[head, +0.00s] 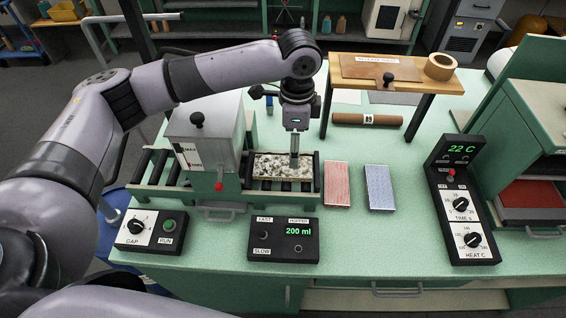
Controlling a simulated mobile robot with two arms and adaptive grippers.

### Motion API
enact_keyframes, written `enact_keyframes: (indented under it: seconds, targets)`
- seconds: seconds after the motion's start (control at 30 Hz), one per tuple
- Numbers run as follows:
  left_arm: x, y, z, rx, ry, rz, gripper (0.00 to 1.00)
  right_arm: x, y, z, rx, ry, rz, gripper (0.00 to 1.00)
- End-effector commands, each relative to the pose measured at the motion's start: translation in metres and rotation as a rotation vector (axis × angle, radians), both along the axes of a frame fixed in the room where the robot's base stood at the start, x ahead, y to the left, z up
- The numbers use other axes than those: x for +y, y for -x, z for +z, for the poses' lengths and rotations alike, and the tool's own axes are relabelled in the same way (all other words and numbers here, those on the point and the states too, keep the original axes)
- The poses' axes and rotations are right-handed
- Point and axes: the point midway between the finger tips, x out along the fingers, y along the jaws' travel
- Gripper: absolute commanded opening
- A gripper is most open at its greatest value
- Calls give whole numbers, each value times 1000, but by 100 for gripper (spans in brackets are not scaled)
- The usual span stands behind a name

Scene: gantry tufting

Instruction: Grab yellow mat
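No plainly yellow mat shows. A cream mat with dark speckles (270,165) lies flat on the roller conveyor, just right of the grey machine housing. A red mat (338,184) and a blue mat (380,188) lie side by side on the green bench to its right. My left gripper (295,158) points down over the right part of the speckled mat, with its fingertips at or close to its surface. Its fingers are seen edge-on, so I cannot tell whether they are open or touching the mat. My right gripper is out of view.
The grey housing (203,135) stands over the conveyor rollers (150,178). A hopper box reading 200 ml (284,240), a gap control box (151,229) and a heat panel (459,200) sit on the bench. A wooden stand (395,72) holds a tape roll behind. Bench space at front right is clear.

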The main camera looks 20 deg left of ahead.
Motion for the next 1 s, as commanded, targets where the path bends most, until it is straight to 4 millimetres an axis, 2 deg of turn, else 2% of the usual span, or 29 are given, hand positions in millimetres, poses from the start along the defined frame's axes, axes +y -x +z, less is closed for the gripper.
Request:
enact_keyframes:
  seconds: [0.13,0.3,0.4,0.53,0.7,1.0]
  targets:
    - [0,0,-23,2,-1,1,82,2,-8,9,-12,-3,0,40]
    - [1,0,-34,-1,-1,1,82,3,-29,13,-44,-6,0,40]
    - [2,-1,-42,2,-2,2,82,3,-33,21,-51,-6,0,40]
    - [5,-3,-60,2,-4,1,82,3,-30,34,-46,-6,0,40]
    - [4,-3,-82,0,-1,0,82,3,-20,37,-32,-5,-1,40]
    - [4,-3,-87,-1,0,0,80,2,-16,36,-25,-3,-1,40]
